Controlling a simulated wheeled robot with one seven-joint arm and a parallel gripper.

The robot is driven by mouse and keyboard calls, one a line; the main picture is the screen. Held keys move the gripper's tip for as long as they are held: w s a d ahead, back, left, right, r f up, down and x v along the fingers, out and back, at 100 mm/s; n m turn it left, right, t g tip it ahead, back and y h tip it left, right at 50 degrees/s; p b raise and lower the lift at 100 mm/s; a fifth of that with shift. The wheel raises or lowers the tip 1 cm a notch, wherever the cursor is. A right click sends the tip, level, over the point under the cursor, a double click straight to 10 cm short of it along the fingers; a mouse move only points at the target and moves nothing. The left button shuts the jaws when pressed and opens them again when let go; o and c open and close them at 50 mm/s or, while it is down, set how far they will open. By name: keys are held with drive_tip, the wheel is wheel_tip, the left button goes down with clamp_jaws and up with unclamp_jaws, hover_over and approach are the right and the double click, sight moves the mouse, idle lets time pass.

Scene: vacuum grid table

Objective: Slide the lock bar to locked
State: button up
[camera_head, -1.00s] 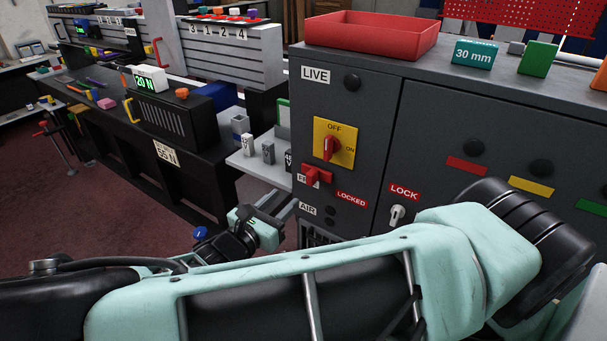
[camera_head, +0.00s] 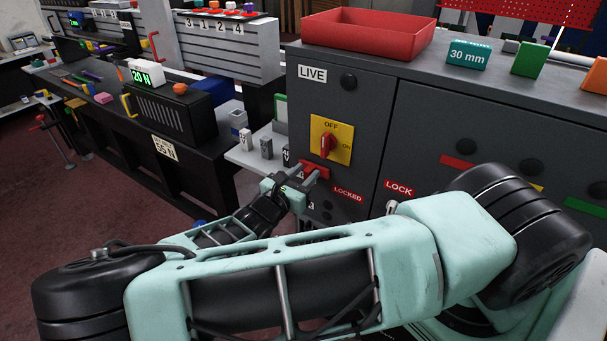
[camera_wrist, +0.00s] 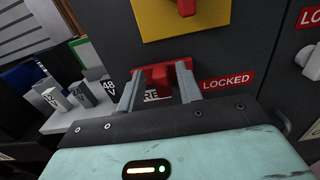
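The red lock bar (camera_head: 316,169) is on the front of the dark grey cabinet, below the yellow rotary switch plate (camera_head: 331,141). A red LOCKED label (camera_head: 348,194) is to its right, and the FREE label (camera_wrist: 158,96) under the bar is partly hidden. My gripper (camera_head: 303,173) is at the bar. In the wrist view my gripper (camera_wrist: 160,88) has its two grey fingers apart, one on each side of the bar's raised red knob (camera_wrist: 158,77). A gap shows between the fingers and the knob. The bar sits left of the LOCKED label.
The switch knob (camera_head: 327,145) sticks out just above the bar. A LOCK-labelled toggle (camera_wrist: 312,60) is to the right. A shelf with small blocks (camera_head: 267,148) is close on the left. A red tray (camera_head: 368,40) stands on the cabinet top.

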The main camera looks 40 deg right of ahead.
clamp_jaws()
drive_tip(key=s+p, duration=0.1)
drive_tip(key=s+d, duration=0.1)
drive_tip(key=s, duration=0.1)
drive_tip(key=s+p, duration=0.1)
drive_tip(key=shift+s+d+r+p, duration=0.15)
drive_tip(key=shift+s+d+p, duration=0.2)
drive_tip(key=shift+s, duration=0.05)
drive_tip(key=shift+s+d, duration=0.1)
drive_tip(key=shift+s, duration=0.15)
drive_tip(key=shift+o, duration=1.2)
unclamp_jaws()
drive_tip(key=b+v, duration=0.4)
drive_tip(key=v, duration=1.3)
drive_tip(key=shift+a+b, duration=0.2)
drive_tip(key=shift+b, duration=0.15)
